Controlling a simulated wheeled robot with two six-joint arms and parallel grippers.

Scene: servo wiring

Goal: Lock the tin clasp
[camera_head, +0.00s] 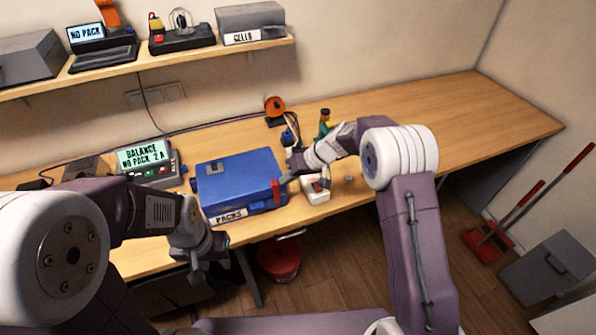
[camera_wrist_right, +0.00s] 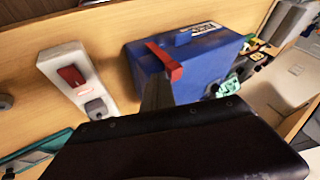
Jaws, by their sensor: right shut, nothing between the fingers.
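The blue tin (camera_head: 240,175) with a "PACKS" label stands on the desk, its lid down. Its red clasp (camera_head: 276,192) is on the tin's right side. The clasp also shows in the right wrist view (camera_wrist_right: 172,70), its strip lying across the edge of the tin (camera_wrist_right: 195,65). My right gripper (camera_head: 283,181) is shut and empty, its tip right by the clasp; I cannot tell whether they touch. In the wrist view the dark fingers (camera_wrist_right: 156,93) sit just below the clasp's end. My left gripper (camera_head: 208,268) hangs low in front of the desk, away from the tin; its jaws are unclear.
A white block with a red switch (camera_head: 316,195) stands right of the tin. A balance charger (camera_head: 150,165) reading "NO PACK 2 A" is to its left. A green figure (camera_head: 325,122) and orange spool (camera_head: 275,106) are behind. The desk's right side (camera_head: 480,115) is clear.

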